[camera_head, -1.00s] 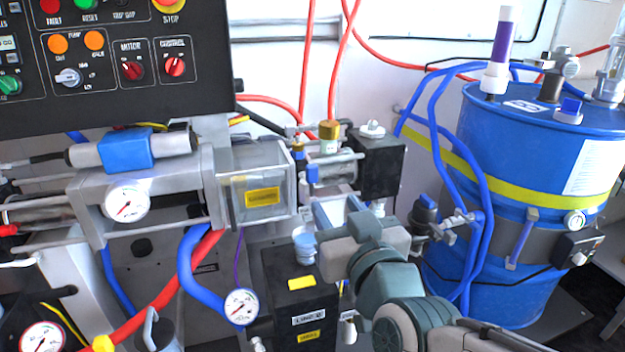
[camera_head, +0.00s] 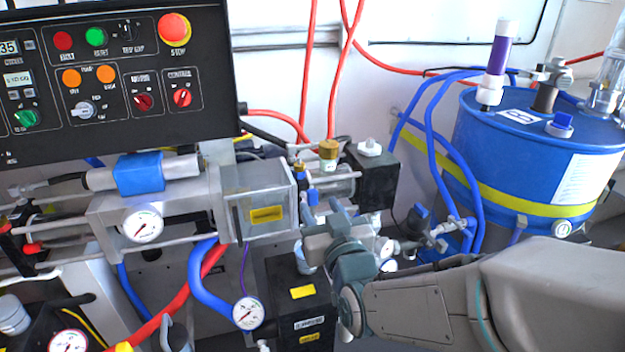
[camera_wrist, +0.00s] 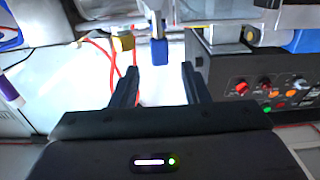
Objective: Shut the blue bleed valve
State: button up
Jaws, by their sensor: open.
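The blue bleed valve handle (camera_wrist: 158,52) shows in the wrist view as a small blue block on a metal stem, straight ahead between my finger lines. In the head view, the blue handle (camera_head: 312,196) sits by the small metal cylinder below the brass cap, partly hidden by my fingers. My gripper (camera_wrist: 160,82) is open and empty, its two dark fingers spread either side of the handle's line. It appears short of the handle; contact cannot be made out. My gripper also shows in the head view (camera_head: 322,210), just below the handle.
A brass cap (camera_head: 328,150) and a black block (camera_head: 372,178) stand close by. A clear-sided housing (camera_head: 262,205) is to the left, under the control panel (camera_head: 110,75). Blue hoses (camera_head: 452,150) and a blue drum (camera_head: 545,150) are to the right.

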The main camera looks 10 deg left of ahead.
aim_at(314, 196)
jog(key=shift+p+x, duration=1.5)
jog(key=shift+p, duration=0.35)
jog(key=shift+x, duration=1.45)
grip_shut()
